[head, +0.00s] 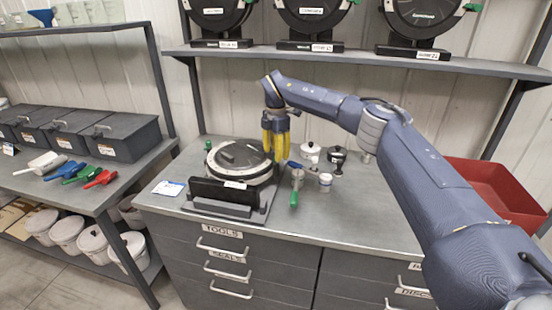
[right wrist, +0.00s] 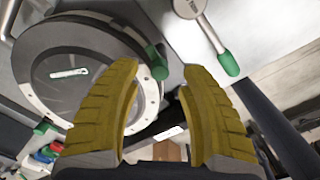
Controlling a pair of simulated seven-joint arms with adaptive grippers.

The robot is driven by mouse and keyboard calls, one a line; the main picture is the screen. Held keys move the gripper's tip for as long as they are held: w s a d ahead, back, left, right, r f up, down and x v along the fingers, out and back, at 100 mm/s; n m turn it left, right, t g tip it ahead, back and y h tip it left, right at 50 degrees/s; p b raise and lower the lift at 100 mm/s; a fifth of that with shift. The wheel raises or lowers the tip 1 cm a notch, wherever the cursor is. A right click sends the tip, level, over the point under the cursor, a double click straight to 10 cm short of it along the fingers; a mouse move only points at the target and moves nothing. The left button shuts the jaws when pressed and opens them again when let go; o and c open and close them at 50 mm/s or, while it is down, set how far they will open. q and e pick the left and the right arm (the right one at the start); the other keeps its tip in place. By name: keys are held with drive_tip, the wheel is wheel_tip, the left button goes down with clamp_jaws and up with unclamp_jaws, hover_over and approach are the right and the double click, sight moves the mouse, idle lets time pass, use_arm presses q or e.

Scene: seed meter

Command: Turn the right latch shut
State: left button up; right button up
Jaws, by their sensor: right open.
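The seed meter (head: 238,162) is a round black-and-white housing in a dark stand on the grey bench. It also shows at the left of the right wrist view (right wrist: 75,75). The right latch (right wrist: 157,62) is a green knob at the meter's rim; in the head view it is hidden behind my fingers. A second green latch (head: 208,145) sits on the meter's left rim. My right gripper (head: 275,145) is open, yellow fingers pointing down at the rim. In the wrist view the green knob appears between its fingertips (right wrist: 160,72); I cannot tell whether they touch. My left gripper is not in view.
A metal device with a green-tipped lever (head: 294,199) stands right of the meter, near white and black pots (head: 310,153). A red bin (head: 490,185) is at the right. A shelf (head: 360,60) with several discs runs above. The bench front right is clear.

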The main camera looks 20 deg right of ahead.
drive_tip(key=shift+f, duration=1.15)
clamp_jaws()
